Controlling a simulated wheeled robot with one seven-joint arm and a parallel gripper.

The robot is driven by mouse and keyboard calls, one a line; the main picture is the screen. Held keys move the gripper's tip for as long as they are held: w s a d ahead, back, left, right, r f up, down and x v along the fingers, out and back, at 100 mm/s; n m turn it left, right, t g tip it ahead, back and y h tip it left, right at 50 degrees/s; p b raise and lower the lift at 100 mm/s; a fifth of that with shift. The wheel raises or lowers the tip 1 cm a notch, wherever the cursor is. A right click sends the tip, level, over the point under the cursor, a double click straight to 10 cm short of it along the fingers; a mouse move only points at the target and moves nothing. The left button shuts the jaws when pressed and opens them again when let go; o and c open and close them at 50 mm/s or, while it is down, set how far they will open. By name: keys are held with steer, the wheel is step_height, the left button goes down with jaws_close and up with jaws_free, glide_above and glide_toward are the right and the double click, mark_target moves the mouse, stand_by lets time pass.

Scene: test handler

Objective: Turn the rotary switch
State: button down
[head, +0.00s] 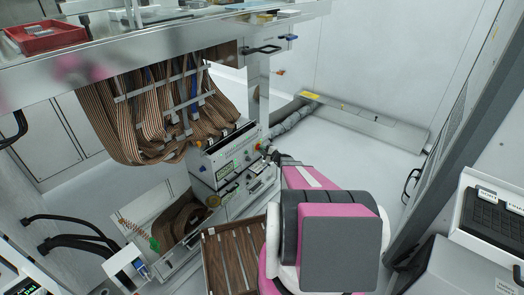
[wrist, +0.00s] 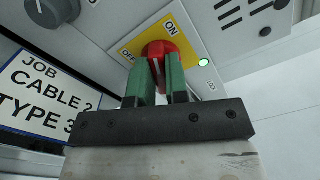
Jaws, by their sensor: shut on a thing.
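The red rotary switch (wrist: 159,49) sits on a yellow plate (wrist: 181,30) marked ON and OFF, on a light grey panel in the wrist view. My gripper (wrist: 160,70) is shut on the switch, its two green fingers on either side of the knob. The fingers hide the lower part of the knob. In the head view my gripper (head: 272,153) is at the front of the grey control unit (head: 222,155), small and partly hidden by my arm; the switch is hard to make out there.
A green lamp (wrist: 204,62) glows right of the yellow plate. A grey knob (wrist: 52,10) is at the upper left, above a label (wrist: 45,95) reading JOB CABLE 2 TYPE 3. Ribbon cables (head: 160,110) hang beside the unit. A wooden-looking box (head: 232,258) stands below. Open floor lies at right.

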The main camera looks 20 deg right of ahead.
steer(key=n, duration=0.4)
steer(key=shift+s+f+n, duration=0.1)
steer(key=shift+f+n, duration=0.05)
steer(key=shift+n, duration=0.25)
stand_by(0.4)
steer(key=c, duration=1.1)
jaws_free()
steer(key=v, duration=1)
steer(key=shift+s+d, duration=0.25)
steer(key=shift+s, duration=0.1)
